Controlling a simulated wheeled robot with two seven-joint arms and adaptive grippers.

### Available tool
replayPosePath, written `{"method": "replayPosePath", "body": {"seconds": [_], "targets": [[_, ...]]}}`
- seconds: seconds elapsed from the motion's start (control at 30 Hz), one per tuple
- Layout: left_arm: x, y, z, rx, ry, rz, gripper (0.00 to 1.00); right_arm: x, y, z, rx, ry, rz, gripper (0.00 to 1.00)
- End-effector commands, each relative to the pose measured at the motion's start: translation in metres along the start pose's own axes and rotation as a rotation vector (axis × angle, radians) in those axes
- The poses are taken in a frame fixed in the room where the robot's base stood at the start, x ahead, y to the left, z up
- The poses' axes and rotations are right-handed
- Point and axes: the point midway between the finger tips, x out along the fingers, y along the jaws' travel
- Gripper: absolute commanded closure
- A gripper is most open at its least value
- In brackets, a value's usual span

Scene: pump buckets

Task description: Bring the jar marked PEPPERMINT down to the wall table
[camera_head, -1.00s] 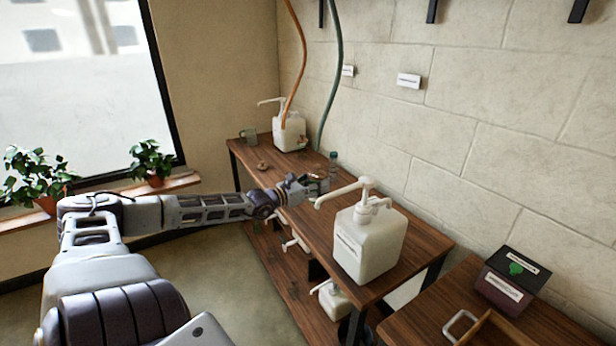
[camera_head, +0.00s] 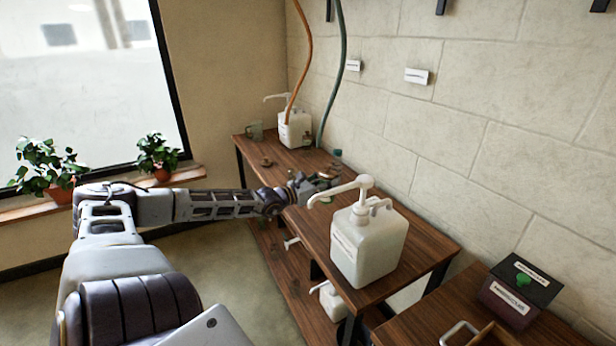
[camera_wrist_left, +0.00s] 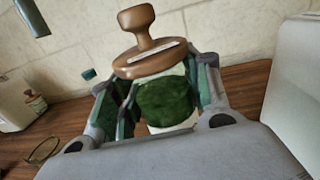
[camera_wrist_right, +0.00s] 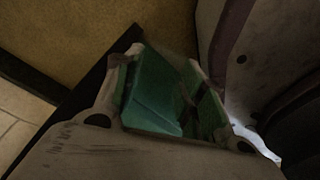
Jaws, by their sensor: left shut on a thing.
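My left gripper (camera_wrist_left: 158,100) is shut on a jar (camera_wrist_left: 165,98) with a brown knobbed lid and dark green contents. A pale label strip crosses the lid, too small to read. In the head view, the left gripper (camera_head: 312,186) is over the wooden wall table (camera_head: 290,160), behind the large white pump bucket (camera_head: 368,247). The jar is small and partly hidden there; I cannot tell whether it touches the tabletop. My right gripper (camera_wrist_right: 163,90) shows only in its own dark wrist view, with green pads; its opening is unclear.
Another pump bucket (camera_head: 293,130) and a glass mug (camera_head: 256,131) stand at the table's far end. Hoses hang there. More buckets (camera_head: 333,302) sit on the lower shelf. A dark labelled box (camera_head: 516,293) stands on the nearer right table. Potted plants (camera_head: 158,157) line the window sill.

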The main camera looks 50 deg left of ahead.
Motion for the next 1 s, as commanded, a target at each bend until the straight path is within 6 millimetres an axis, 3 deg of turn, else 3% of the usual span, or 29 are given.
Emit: {"method": "replayPosePath", "body": {"seconds": [0.27, 0.5, 1.0], "targets": [[0.001, 0.0, -0.009, 0.001, -0.004, 0.0, 0.87, 0.002, -0.004, -0.013, 0.003, 0.012, -0.004, 0.6], [0.001, 0.0, -0.027, 0.001, -0.004, 0.0, 0.87, 0.0, -0.013, -0.039, 0.012, 0.037, -0.014, 0.6], [0.001, 0.001, -0.048, 0.0, -0.004, 0.0, 0.87, -0.025, -0.026, -0.073, 0.011, 0.015, -0.032, 0.6]]}}
